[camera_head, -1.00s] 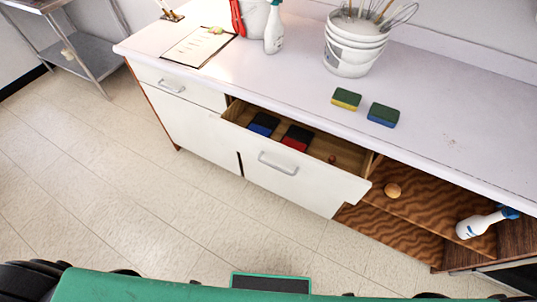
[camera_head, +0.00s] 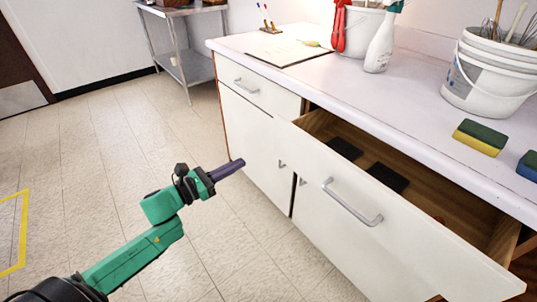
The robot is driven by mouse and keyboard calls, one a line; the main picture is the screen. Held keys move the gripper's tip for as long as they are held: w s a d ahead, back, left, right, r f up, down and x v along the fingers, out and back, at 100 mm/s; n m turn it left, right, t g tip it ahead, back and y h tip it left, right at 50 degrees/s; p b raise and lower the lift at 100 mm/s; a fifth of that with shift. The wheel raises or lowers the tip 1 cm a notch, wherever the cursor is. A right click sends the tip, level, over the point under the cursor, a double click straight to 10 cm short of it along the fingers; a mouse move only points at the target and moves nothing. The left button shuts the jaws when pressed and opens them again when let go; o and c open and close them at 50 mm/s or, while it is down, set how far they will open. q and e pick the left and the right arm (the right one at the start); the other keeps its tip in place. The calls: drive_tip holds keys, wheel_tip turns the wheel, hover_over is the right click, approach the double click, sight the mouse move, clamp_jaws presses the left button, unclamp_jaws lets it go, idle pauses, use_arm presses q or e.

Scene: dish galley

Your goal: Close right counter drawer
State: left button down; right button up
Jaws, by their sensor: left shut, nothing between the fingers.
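The right counter drawer (camera_head: 390,229) is pulled out, with a white front, a silver bar handle and a wooden inside. Two dark flat items, one (camera_head: 344,149) farther left and one (camera_head: 388,177) nearer the middle, lie in it. My left gripper (camera_head: 241,162) is shut and empty. In the picture it lies left of the open drawer, over the closed cabinet front, and apart from the drawer handle (camera_head: 352,205). My right gripper is out of view.
The left drawer (camera_head: 259,88) is closed. The white countertop (camera_head: 420,100) holds a clipboard (camera_head: 290,50), a spray bottle (camera_head: 382,40), a white bucket stack (camera_head: 488,75) and sponges (camera_head: 480,137). A metal shelf table (camera_head: 190,68) stands at the back left.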

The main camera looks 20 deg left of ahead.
sight(279, 142)
use_arm(q)
drive_tip(key=x, duration=1.2)
drive_tip(key=shift+a+r, duration=0.1)
drive_tip(key=shift+a, duration=0.05)
drive_tip(key=shift+w+d, duration=0.3)
drive_tip(key=shift+w, duration=0.15)
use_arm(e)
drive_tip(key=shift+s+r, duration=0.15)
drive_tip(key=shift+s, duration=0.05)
